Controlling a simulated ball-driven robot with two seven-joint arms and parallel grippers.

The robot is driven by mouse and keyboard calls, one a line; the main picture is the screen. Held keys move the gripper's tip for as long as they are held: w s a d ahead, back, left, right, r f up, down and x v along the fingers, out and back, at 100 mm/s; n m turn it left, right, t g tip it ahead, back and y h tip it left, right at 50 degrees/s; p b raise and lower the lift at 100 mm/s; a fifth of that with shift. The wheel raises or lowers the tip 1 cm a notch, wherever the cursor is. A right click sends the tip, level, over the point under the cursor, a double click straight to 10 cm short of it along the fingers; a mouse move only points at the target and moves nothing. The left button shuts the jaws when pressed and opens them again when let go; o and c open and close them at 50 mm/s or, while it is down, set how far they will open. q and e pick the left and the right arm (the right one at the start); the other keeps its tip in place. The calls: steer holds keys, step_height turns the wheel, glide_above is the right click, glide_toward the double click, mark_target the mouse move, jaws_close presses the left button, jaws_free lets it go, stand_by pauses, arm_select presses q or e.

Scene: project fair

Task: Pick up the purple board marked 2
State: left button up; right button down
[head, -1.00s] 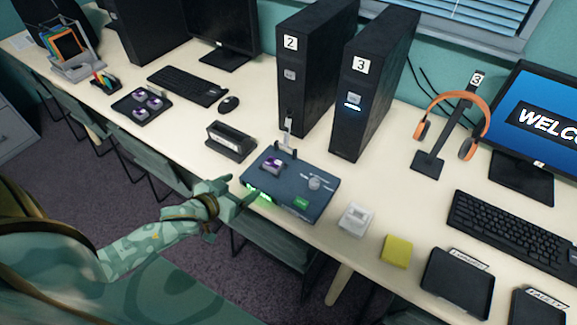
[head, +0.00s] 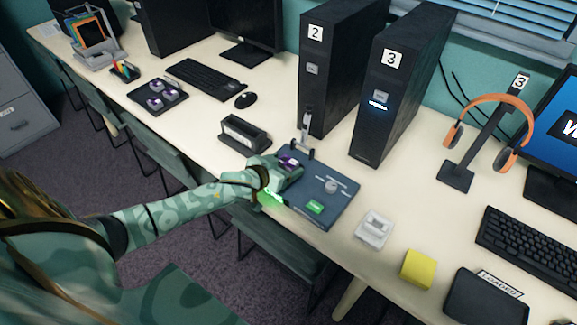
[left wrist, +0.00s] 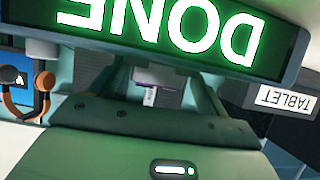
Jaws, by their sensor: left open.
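A purple board (head: 287,161) sits on the left part of a dark blue box (head: 325,192) in the head view; I cannot read its number. My left gripper (head: 284,171) is right at this board, partly covering it, with its jaws open. In the left wrist view, a small purple and white piece (left wrist: 152,88) shows between the open fingers (left wrist: 155,75); most of it is hidden. Several other purple boards (head: 156,102) lie on a dark tray (head: 136,96) farther left. My right gripper is not in view.
A lit green DONE display (left wrist: 165,28) shows upside down in the wrist view. Black towers marked 2 (head: 335,85) and 3 (head: 395,110) stand behind the box. A dark labelled holder (head: 243,137) is close on the left. A white block (head: 374,228) and yellow block (head: 418,268) are right.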

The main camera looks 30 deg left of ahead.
arm_select(q)
steer(key=shift+d, duration=0.1)
steer(key=shift+r, duration=0.1)
steer(key=c, duration=1.1)
steer(key=shift+o, duration=0.2)
